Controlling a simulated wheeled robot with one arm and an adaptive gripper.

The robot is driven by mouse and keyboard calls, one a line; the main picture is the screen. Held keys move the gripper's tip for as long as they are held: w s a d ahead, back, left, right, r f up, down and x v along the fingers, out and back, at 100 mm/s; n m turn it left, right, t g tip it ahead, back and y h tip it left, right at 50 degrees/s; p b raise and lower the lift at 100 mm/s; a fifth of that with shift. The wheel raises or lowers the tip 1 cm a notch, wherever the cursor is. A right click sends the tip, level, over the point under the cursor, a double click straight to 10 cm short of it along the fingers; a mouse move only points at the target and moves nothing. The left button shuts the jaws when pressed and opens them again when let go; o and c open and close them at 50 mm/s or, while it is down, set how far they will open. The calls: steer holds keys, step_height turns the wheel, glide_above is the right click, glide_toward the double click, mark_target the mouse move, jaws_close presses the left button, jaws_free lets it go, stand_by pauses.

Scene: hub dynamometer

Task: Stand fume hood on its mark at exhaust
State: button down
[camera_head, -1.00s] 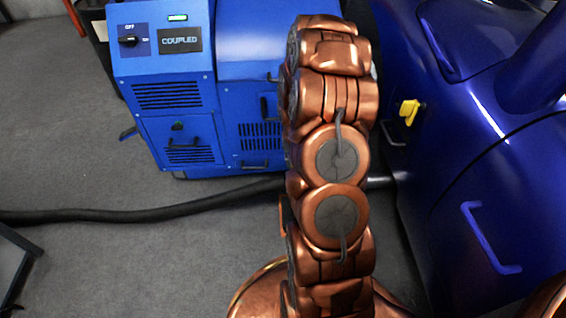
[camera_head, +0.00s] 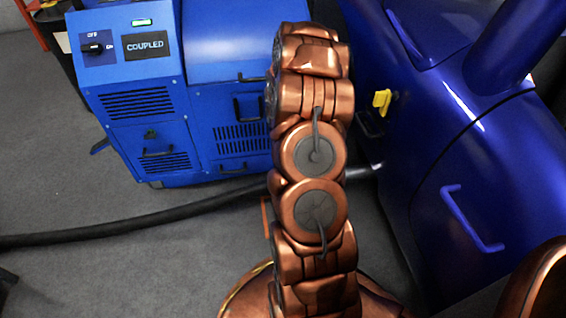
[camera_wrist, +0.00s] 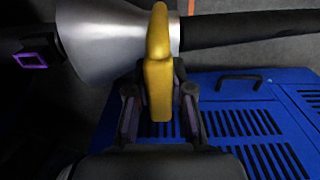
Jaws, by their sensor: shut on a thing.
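The fume hood (camera_wrist: 105,48) is a silver cone in the wrist view, with its wide mouth to the left. A yellow handle (camera_wrist: 158,75) stands up from its narrow end. A black hose (camera_wrist: 250,25) runs off from that end to the right. My gripper (camera_wrist: 160,108) is shut on the yellow handle, one finger on each side. The hood appears above or beside a blue louvred cabinet. I cannot make out the mark or the exhaust opening.
A blue cabinet (camera_head: 140,100) labelled COUPLED stands at the left. A black hose (camera_head: 120,228) crosses the grey floor. Floor at the lower left is mostly clear.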

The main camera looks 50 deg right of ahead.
steer(key=c, duration=1)
jaws_free()
steer(key=shift+c, duration=0.2)
step_height(320, 180, up, 12)
steer(key=p, duration=0.3)
steer(key=shift+w+f+p, duration=0.1)
steer(key=shift+f+p, duration=0.15)
steer(key=shift+p, duration=0.1)
steer(key=s+a+r+n+g, duration=0.1)
steer(key=s+a+r, duration=0.1)
steer(key=a+r, duration=0.35)
steer(key=s+a+r+n, duration=0.2)
steer(key=a, duration=0.6)
steer(key=s+a+r+n+g, duration=0.1)
steer(key=s+a+r, duration=0.25)
steer(key=a, duration=0.35)
steer(key=s+a+r+n, duration=0.1)
steer(key=s+a+r, duration=0.2)
steer(key=s+a, duration=0.3)
steer(key=s+a+r+n+g, duration=0.1)
steer(key=s+a, duration=0.5)
steer(key=s, duration=0.6)
step_height(320, 180, up, 2)
steer(key=shift+r+n+g, duration=0.1)
steer(key=shift+n+g, duration=0.2)
steer(key=shift+n, duration=0.5)
